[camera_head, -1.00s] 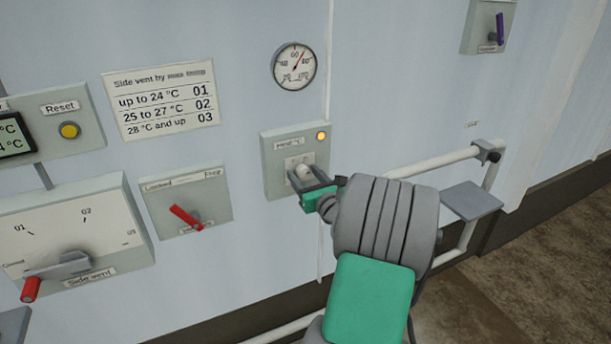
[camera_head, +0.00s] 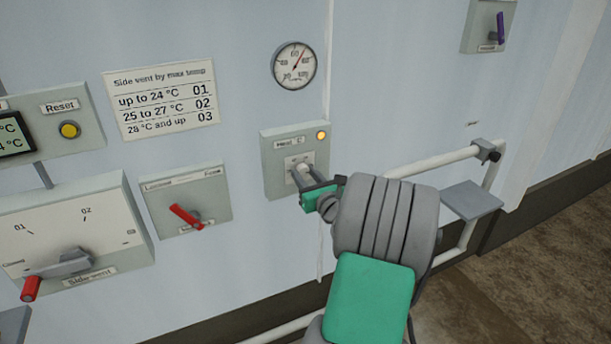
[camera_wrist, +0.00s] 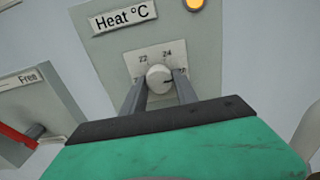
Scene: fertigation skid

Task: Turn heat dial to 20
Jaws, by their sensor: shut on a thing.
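The heat dial is a small round pale knob (camera_wrist: 159,78) on a white scale plate (camera_wrist: 141,63) in the wrist view, under the label "Heat °C" (camera_wrist: 123,16). The numbers 22 and 24 show above it, and a partly hidden number is at its right. A dark mark on the knob points right, slightly downward. My gripper (camera_wrist: 161,88) is shut on the knob, one finger on each side. The fingers hide the lower part of the scale. In the head view the heat panel (camera_head: 279,185) is at the centre, with my gripper (camera_head: 304,178) at its knob.
A lit amber lamp (camera_head: 321,135) is at the panel's top right. A red-handled switch (camera_head: 186,216) and the side vent panel (camera_head: 108,222) are to the left. A white pipe rail (camera_head: 432,162) and a small grey shelf (camera_head: 473,201) are at the right. A gauge (camera_head: 294,66) is above.

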